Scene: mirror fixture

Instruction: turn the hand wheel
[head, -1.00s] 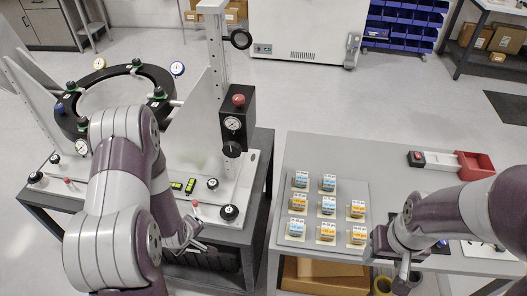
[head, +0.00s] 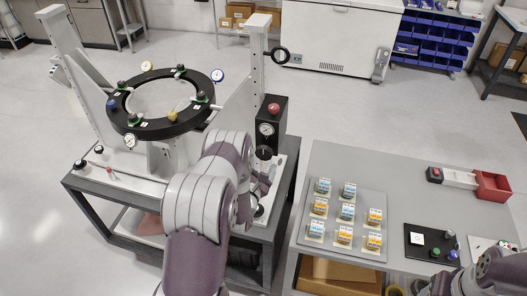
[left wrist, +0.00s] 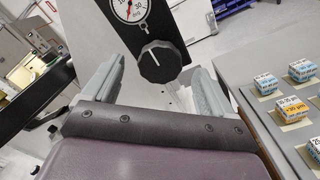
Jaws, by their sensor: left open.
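In the left wrist view the knob (left wrist: 161,61) shows between and beyond the grey fingers of my left gripper (left wrist: 155,72), which is open and empty. In the head view my left gripper (head: 262,184) is just below the knob, partly hidden by my arm. My right gripper (head: 442,285) is at the bottom edge, partly cut off.
A black ring frame (head: 200,118) with several coloured knobs and gauges stands on the left bench. On the right table lie a tray (head: 375,254) of small labelled boxes, a black panel (head: 415,252) and a red bin (head: 492,186). A gap separates bench and table.

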